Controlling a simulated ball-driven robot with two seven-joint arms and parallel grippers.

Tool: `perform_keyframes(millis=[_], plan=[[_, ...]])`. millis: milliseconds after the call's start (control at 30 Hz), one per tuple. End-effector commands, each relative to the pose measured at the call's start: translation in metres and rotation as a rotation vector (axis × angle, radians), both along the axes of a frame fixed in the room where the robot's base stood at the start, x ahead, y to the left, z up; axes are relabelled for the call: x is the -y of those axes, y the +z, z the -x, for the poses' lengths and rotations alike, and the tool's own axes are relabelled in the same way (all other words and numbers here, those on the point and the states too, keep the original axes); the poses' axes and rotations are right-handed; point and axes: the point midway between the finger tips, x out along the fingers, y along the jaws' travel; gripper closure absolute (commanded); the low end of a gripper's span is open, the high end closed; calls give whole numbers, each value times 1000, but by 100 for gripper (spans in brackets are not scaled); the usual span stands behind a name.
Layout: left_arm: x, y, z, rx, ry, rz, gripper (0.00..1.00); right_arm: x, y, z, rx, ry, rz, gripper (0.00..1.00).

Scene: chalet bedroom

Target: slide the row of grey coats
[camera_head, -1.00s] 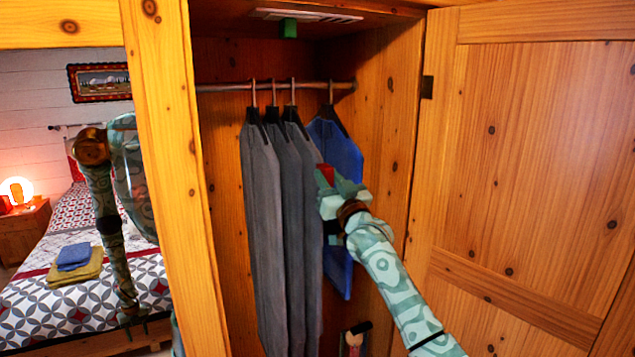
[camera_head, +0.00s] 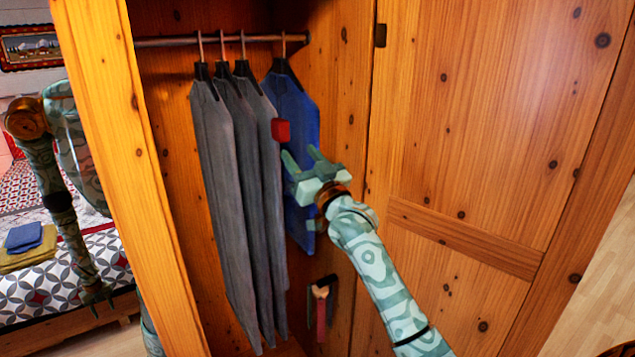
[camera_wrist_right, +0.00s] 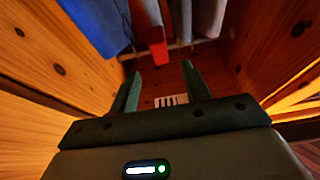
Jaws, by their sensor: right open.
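Several grey coats (camera_head: 225,160) hang side by side on hangers from a wardrobe rail (camera_head: 165,41). A red block (camera_head: 281,130) sits at the edge of the rightmost grey coat. It also shows in the right wrist view (camera_wrist_right: 151,35), with the grey coats (camera_wrist_right: 208,14) to its right. My right gripper (camera_head: 301,157) is open and empty, just below and right of the red block, in front of a blue garment (camera_head: 296,105). Its fingers (camera_wrist_right: 160,72) point towards the rail. My left gripper (camera_head: 98,296) hangs low outside the wardrobe; its jaws are too small to judge.
The blue garment hangs right of the grey coats, near the side wall. A red-handled brush-like tool (camera_head: 321,310) hangs low on that wall. The wardrobe door (camera_head: 480,130) stands open at right. A post (camera_head: 125,170) separates the wardrobe from the bed (camera_head: 90,255).

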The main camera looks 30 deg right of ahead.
Motion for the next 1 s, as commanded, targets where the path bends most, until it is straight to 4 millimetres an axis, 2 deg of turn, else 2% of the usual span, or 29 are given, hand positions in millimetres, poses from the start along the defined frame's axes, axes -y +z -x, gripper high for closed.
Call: perform_keyframes(millis=[33, 200, 367, 500, 1000], plan=[[0, -4, 0, 0, 0, 0, 53, 0, -9, 12, -2, 1, 1, 53], [0, -9, 1, -1, 0, 0, 53, 0, -22, 47, -1, 0, 0, 53], [0, -12, 1, -1, 0, 0, 53, 0, -28, 65, -1, 1, 0, 53], [0, -12, 1, -2, 0, 0, 53, 0, -29, 70, -1, 0, 0, 53], [0, -12, 1, -2, 0, 0, 53, 1, -30, 69, 0, -6, 7, 53]])
